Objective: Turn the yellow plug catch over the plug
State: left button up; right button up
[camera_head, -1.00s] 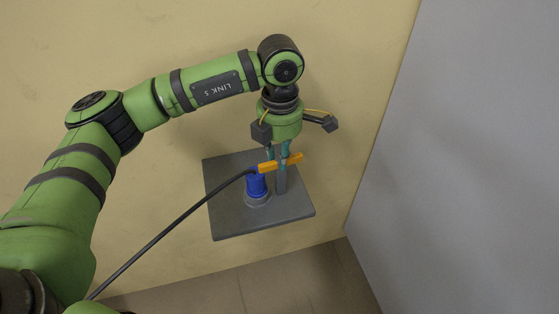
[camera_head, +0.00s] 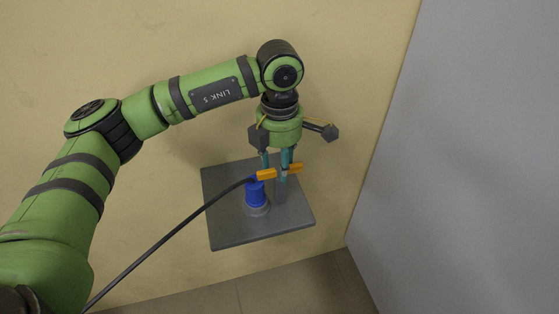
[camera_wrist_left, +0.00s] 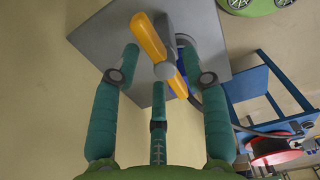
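The yellow plug catch (camera_head: 266,174) is a bar on top of a grey post (camera_head: 281,190) on the grey plate (camera_head: 228,231). One end of the bar lies at the top of the blue plug (camera_head: 255,196), by its black cable. The plug stands upright in its socket. My left gripper (camera_head: 280,167) points down at the catch. In the left wrist view its teal fingers (camera_wrist_left: 161,66) are apart, on both sides of the yellow catch (camera_wrist_left: 152,44). I cannot tell whether any finger touches it. The plug is mostly hidden there. My right gripper is not in view.
The black cable (camera_head: 165,233) runs from the plug to the lower left, beneath my left arm. A grey wall (camera_head: 470,160) stands to the right. In the left wrist view, a blue frame (camera_wrist_left: 283,78) and a red reel (camera_wrist_left: 275,158) are at the right.

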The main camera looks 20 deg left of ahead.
pick_arm(q)
jog(key=shift+r, duration=0.15)
notch_tip(320, 180, up, 12)
dwell(0.5)
jog(key=shift+f, duration=0.2)
